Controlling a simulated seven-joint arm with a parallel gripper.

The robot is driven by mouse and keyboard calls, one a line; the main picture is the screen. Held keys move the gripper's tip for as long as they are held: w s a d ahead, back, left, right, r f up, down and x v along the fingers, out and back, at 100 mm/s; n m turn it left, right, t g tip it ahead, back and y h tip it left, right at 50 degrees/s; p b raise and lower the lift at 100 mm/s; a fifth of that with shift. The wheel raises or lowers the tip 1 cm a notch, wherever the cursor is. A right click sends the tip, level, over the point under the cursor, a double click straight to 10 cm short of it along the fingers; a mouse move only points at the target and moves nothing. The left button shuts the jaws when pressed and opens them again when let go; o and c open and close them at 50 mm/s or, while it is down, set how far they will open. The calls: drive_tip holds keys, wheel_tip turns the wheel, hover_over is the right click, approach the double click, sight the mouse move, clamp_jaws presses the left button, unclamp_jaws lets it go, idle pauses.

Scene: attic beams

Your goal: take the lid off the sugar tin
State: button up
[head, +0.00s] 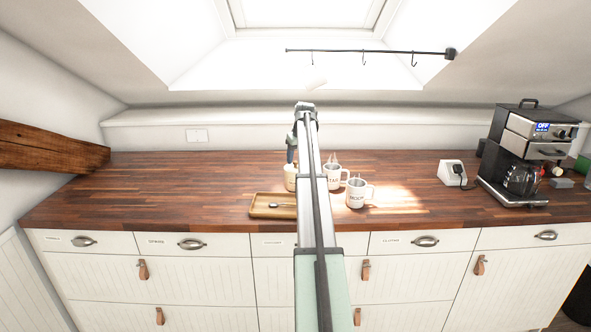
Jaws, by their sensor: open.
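A cream tin-like container (290,180) stands on the wooden counter behind the tray, partly hidden by my arm. It may be the sugar tin, but its label and lid cannot be made out. My gripper (291,160) points down just above this container, on the left side of my arm. It is small in the picture, and its fingers are hard to make out. It is open. Whether it touches the container or its lid cannot be told.
Two white lettered mugs (356,196) (334,178) stand close right of my arm. A wooden tray (268,206) with a spoon lies in front. A coffee machine (525,155) and a small white appliance (452,173) stand at right. The counter's left side (150,190) is clear.

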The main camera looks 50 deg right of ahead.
drive_tip(key=shift+x, duration=1)
drive_tip(key=shift+c, duration=0.3)
clamp_jaws()
